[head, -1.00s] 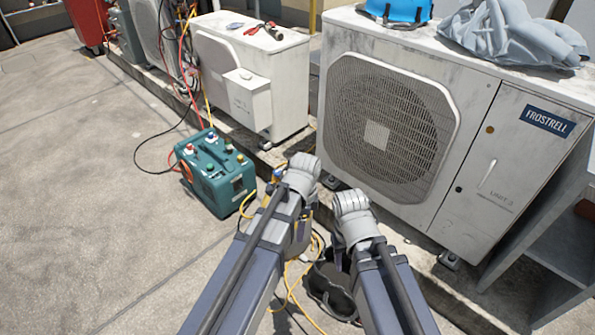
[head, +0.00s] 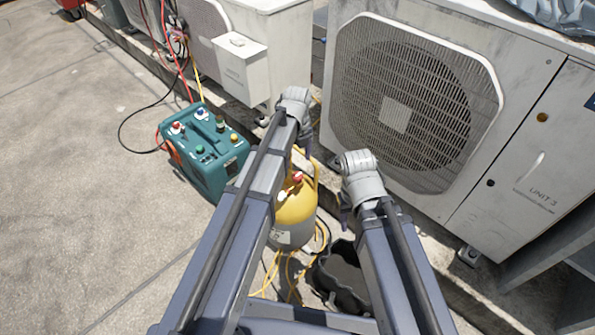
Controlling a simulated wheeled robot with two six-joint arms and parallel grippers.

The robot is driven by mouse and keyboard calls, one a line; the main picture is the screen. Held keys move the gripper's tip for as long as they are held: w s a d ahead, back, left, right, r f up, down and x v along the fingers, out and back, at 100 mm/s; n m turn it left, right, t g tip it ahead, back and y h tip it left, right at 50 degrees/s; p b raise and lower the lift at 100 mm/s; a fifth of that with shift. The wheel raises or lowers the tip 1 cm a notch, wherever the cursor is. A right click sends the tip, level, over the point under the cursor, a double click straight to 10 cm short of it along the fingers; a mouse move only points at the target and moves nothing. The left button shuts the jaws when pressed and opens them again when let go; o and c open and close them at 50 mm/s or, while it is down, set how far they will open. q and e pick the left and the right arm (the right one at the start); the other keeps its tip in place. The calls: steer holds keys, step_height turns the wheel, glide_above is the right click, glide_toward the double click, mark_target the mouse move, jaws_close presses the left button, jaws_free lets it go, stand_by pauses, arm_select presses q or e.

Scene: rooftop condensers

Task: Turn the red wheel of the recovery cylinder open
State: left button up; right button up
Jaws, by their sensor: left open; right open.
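The recovery cylinder (head: 294,212), yellow on top and grey below, stands on the ground between my two arms. Its small red wheel (head: 297,177) shows at the top, inside the yellow collar. My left arm covers the cylinder's left side. My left gripper (head: 306,146) is open and empty, pointing down just beyond the red wheel in the picture. My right gripper (head: 346,218) is open and empty, to the right of the cylinder. Both grippers' fingers are mostly hidden behind my own wrists.
A teal recovery machine (head: 206,155) with hoses stands to the left. A black open bag (head: 342,278) and yellow hoses (head: 283,270) lie near the cylinder's foot. Large condensers (head: 480,160) line the back and right. Bare concrete lies at left.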

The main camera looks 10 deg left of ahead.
mark_target(297, 175)
arm_select(q)
step_height(297, 175, down, 8)
steer(key=b, duration=0.7)
steer(key=shift+r, duration=0.2)
jaws_close()
